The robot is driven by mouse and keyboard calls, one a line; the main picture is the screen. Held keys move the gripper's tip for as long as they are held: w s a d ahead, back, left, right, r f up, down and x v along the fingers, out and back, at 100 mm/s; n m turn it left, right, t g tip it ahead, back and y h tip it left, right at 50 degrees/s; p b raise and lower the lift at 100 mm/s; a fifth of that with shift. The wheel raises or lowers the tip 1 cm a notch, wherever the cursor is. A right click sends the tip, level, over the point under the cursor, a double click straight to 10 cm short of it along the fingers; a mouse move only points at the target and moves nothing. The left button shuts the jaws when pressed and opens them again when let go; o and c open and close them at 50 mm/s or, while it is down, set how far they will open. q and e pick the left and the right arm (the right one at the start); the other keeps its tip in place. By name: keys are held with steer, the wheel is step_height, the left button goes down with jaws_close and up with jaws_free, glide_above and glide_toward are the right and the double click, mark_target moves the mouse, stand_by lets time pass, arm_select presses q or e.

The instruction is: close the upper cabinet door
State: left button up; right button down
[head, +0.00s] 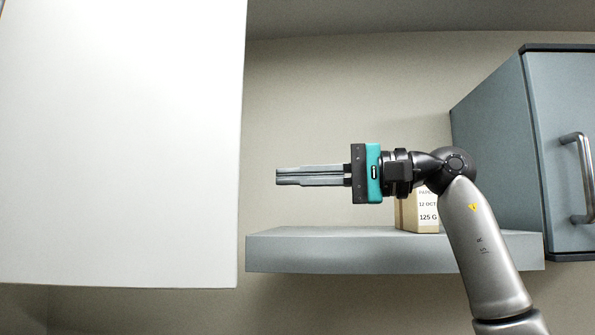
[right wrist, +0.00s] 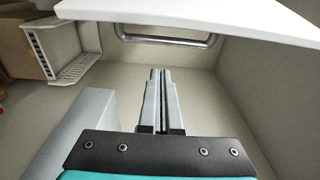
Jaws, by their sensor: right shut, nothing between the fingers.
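A large white panel (head: 120,140) fills the left of the head view and looks like the open upper cabinet door. In the right wrist view the edge of a white panel (right wrist: 200,18) crosses the top, with a metal bar handle (right wrist: 165,38) just below it. My right gripper (head: 277,177) is shut and empty. Its fingers point left at the panel, with a visible gap in the head view. The fingers also show in the right wrist view (right wrist: 160,72), below the handle and apart from it. My left gripper is in neither view.
A blue-grey wall shelf (head: 340,255) is below my right gripper, with a small labelled box (head: 422,215) behind my wrist. A blue-grey cabinet (head: 500,150) with a bar handle (head: 585,175) is at the right. A white slotted rack (right wrist: 72,68) shows in the wrist view.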

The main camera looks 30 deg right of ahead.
steer(key=a+p, duration=0.1)
steer(key=a, duration=0.5)
steer(key=shift+a, duration=0.15)
stand_by(0.5)
